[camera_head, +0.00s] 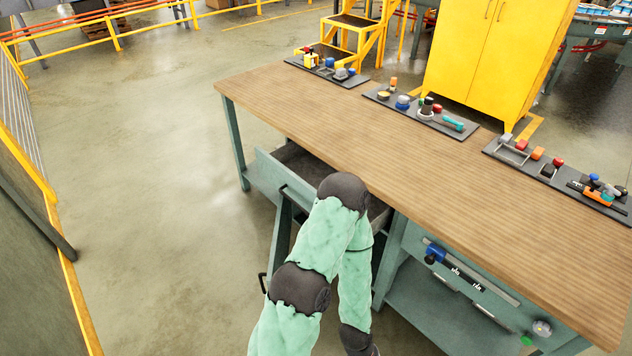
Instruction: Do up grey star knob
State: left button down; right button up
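The grey star knob cannot be told for certain at this size. A grey knob-like part (341,74) sits on the far-left dark board (352,81) on the table. Another round grey knob (541,328) is on the table's front panel, at the lower right. Whether either is star-shaped, loose or tight is too small to see. One of my arms, pale green with dark joints, rises from the bottom and bends back down before the table. Neither of my grippers shows in the view.
The wooden table (330,120) has a bare middle. More dark boards with small fittings, a middle one (460,132) and a right one (530,170), line its back edge. A drawer (275,172) stands open behind my arm. A blue clamp-like part (434,253) is on the front panel.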

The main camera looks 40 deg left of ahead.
aim_at(542, 328)
jog(key=u, duration=1.05)
jog(key=z, duration=1.6)
